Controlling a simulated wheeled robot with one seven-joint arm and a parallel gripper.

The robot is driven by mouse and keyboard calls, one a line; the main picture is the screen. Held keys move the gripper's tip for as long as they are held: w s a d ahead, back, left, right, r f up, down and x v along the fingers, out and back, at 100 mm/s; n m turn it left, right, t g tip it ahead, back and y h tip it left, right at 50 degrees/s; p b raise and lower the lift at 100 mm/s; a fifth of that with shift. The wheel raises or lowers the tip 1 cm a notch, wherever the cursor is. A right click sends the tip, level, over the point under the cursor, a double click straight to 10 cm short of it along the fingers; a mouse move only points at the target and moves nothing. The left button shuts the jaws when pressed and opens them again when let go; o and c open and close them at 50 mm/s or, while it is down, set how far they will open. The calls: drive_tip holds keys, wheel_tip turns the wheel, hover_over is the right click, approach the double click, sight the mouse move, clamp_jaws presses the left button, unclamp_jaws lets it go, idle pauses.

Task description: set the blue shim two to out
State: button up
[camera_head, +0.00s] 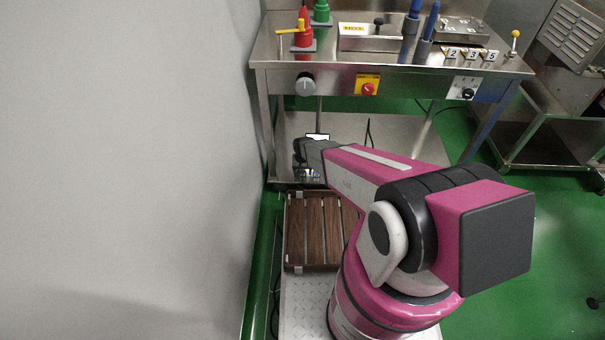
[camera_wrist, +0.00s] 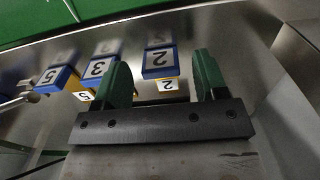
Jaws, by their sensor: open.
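The blue shim two (camera_wrist: 159,61) is a small blue-edged block with a white face marked 2, on a steel surface in the wrist view. A small yellow-edged tag (camera_wrist: 168,86) marked 2 lies just below it in the picture. My gripper (camera_wrist: 162,72) has its two green fingers apart, with nothing held. The shim appears in the gap between the fingers; I cannot tell how far off it is. In the head view a numbered tag 2 (camera_head: 453,54) shows on the bench; my fingers cannot be made out there.
Blue blocks marked 3 (camera_wrist: 98,68) and 5 (camera_wrist: 55,79) are left of shim two, one partly behind the left finger.

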wheel_tip(320, 180, up, 9)
drive_tip(key=shift+r, duration=0.15)
idle(0.4)
